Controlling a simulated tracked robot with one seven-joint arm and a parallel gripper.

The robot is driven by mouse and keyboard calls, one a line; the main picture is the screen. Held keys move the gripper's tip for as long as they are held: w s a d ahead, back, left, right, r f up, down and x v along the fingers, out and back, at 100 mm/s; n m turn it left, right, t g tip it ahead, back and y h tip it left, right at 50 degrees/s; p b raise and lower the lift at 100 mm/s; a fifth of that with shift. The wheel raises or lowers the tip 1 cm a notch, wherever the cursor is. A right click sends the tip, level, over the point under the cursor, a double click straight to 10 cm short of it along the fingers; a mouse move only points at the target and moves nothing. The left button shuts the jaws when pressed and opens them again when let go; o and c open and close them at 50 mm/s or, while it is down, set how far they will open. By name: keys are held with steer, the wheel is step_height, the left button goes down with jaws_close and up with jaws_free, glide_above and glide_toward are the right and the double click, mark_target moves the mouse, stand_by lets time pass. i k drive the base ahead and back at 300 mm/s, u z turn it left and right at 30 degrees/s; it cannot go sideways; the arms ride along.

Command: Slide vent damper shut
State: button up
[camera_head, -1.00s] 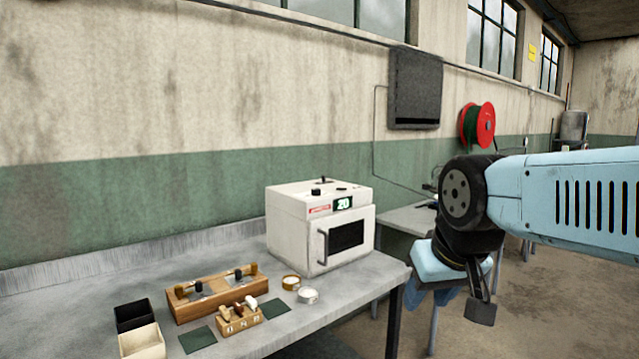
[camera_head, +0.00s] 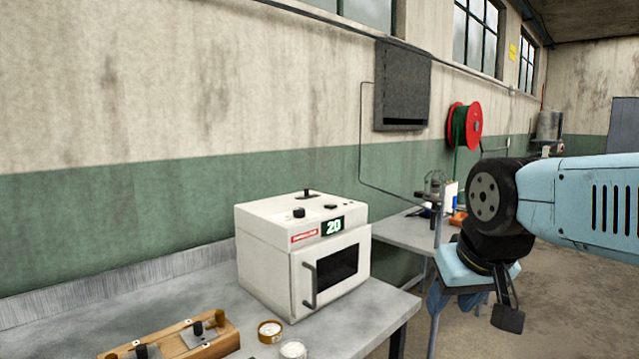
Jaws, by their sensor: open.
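The white oven-like box (camera_head: 270,235) stands near the right end of the grey bench, with a dark-windowed door (camera_head: 335,268), a dark handle and a display reading 20. The door looks closed. On its top a small dark T-shaped knob (camera_head: 308,194) stands toward the back, likely the vent damper's, and a round black knob (camera_head: 299,212) sits nearer the front. How far the damper is open is too small to tell. My gripper (camera_head: 505,310) hangs at the right, well clear of the box, over the floor, empty. Its fingers are partly hidden.
A wooden rack (camera_head: 200,340) with dark-knobbed parts lies at the bench's front left. A brass-coloured round tin (camera_head: 270,331) and a pale round dish (camera_head: 293,349) sit in front of the box. A second table (camera_head: 410,235) with equipment stands behind. Space above the box is clear.

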mark_target(306, 190)
steer(key=z, duration=0.1)
steer(key=i, duration=1.3)
steer(key=u, duration=0.25)
